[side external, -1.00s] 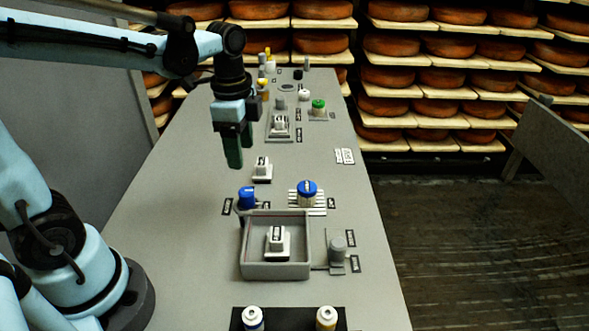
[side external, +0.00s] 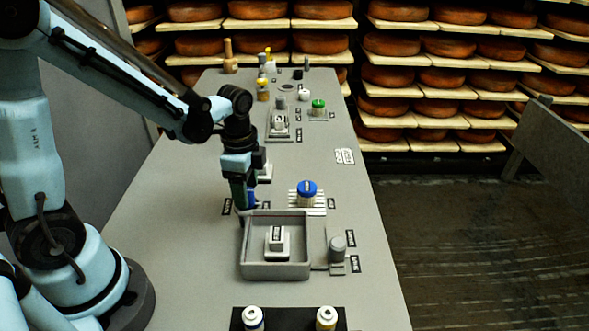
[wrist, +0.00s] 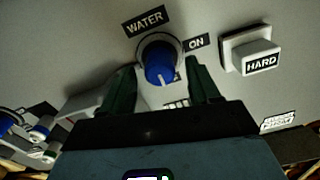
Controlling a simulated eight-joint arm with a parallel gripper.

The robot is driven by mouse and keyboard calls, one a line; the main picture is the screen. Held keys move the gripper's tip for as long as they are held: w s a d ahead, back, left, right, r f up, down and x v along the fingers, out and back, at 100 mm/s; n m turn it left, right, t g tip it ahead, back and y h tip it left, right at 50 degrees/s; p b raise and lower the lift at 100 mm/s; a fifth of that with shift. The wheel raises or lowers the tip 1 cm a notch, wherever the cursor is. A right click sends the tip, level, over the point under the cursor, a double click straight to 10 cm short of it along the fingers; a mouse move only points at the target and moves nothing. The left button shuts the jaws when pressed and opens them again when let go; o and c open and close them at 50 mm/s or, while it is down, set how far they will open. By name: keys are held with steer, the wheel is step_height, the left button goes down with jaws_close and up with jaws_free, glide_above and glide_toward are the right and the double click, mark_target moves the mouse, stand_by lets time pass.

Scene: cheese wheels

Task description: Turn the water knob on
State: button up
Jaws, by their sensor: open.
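The blue water knob (wrist: 160,66) is in the upper middle of the wrist view, beside a "WATER" label (wrist: 146,21) and an "ON" label (wrist: 196,42). A white pointer mark shows at its lower side, turned away from the "ON" label. My gripper (wrist: 163,78) is open, with one dark green finger on each side of the knob; I cannot tell whether they touch it. In the side external view my gripper (side external: 243,200) points down behind the grey basin (side external: 275,271) and hides most of the knob.
A second blue knob (side external: 307,190) stands on a ribbed base to the right. A grey tap-like post (side external: 337,248) stands beside the basin. The counter's right side is mostly clear.

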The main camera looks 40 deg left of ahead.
steer(key=shift+f, duration=0.8)
steer(key=shift+c, duration=0.4)
steer(key=c, duration=1)
